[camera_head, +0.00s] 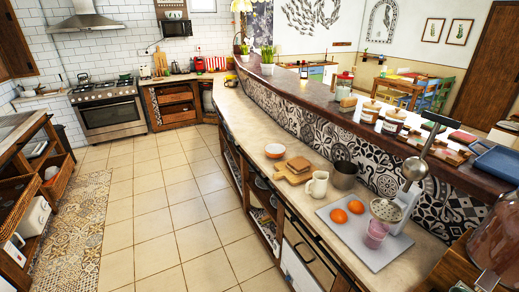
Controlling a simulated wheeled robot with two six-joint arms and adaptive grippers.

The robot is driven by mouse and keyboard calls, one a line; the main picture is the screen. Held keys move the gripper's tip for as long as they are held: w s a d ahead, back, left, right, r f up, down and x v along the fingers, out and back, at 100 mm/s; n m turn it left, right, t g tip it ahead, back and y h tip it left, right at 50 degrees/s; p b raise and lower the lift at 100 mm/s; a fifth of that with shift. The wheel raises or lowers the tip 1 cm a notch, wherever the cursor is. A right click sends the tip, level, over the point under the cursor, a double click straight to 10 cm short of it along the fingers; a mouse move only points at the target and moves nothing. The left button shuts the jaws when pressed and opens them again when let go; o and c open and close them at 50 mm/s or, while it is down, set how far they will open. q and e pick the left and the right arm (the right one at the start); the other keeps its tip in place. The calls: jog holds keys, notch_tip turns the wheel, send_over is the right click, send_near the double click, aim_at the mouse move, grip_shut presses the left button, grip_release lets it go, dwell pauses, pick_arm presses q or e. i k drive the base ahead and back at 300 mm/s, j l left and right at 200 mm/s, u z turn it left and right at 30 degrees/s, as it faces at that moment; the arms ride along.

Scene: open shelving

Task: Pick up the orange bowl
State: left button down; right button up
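A small round bowl (274,150) with an orange-brown tint sits on the long counter, behind a wooden board with bread. It is small in the picture, and I cannot be sure that it is the orange bowl. Another small orange-toned round item (231,81) stands far back on the counter, too small to identify. A pale bowl (51,172) sits on the wooden shelf unit at the left. Neither of my grippers shows in this view.
The long counter (240,122) holds a cutting board (293,172), a white mug (317,184), a metal pot (344,175) and a grey tray (345,233) with two oranges and a juicer (400,200). Bowls stand on shelves below. The tiled floor (160,220) is clear.

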aim_at(272, 150)
jog(key=i+j+u, duration=0.2)
jog(key=i+j, duration=0.15)
jog(key=i, duration=0.15)
jog(key=i+j+u, duration=0.2)
jog(key=i, duration=0.35)
jog(key=i+j+u, duration=0.2)
jog(key=i, duration=0.35)
jog(key=i+j+u, duration=0.2)
jog(key=i, duration=0.4)
jog(key=i+z, duration=0.5)
jog(key=i+j+z, duration=0.2)
jog(key=i+z, duration=0.25)
jog(key=i+j+z, duration=0.35)
jog(key=z, duration=0.15)
jog(key=i, duration=0.1)
